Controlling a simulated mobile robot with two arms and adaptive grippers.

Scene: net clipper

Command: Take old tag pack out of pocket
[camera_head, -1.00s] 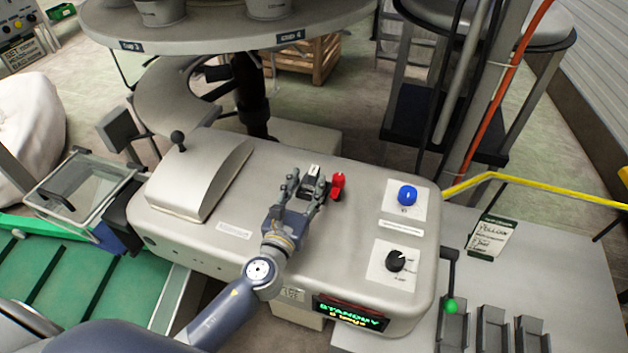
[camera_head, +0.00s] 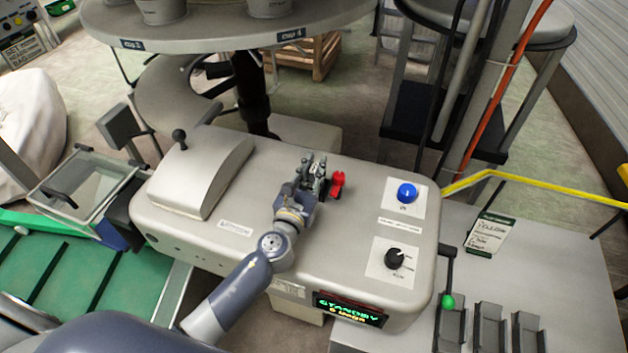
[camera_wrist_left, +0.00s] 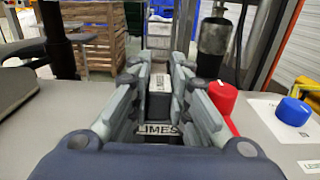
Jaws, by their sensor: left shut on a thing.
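My left gripper (camera_head: 315,168) is over the top of the pale machine housing (camera_head: 350,240), its fingers drawn close together. In the left wrist view the left gripper (camera_wrist_left: 160,75) has its two fingers on either side of a dark tag pack (camera_wrist_left: 160,104) and is shut on it. The pack has a pale top, and a label reading "LIMES" shows at its near side. In the head view the fingers mostly hide the pack. The pocket is hidden beneath the gripper and pack, so I cannot tell how deep the pack sits. My right gripper is not in view.
A red latch-like part (camera_head: 337,185) stands just right of the gripper, also in the wrist view (camera_wrist_left: 222,98). A blue button (camera_head: 407,193) and black knob (camera_head: 395,258) are farther right. A curved cover (camera_head: 200,175) is left. A round table (camera_head: 220,35) overhangs behind.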

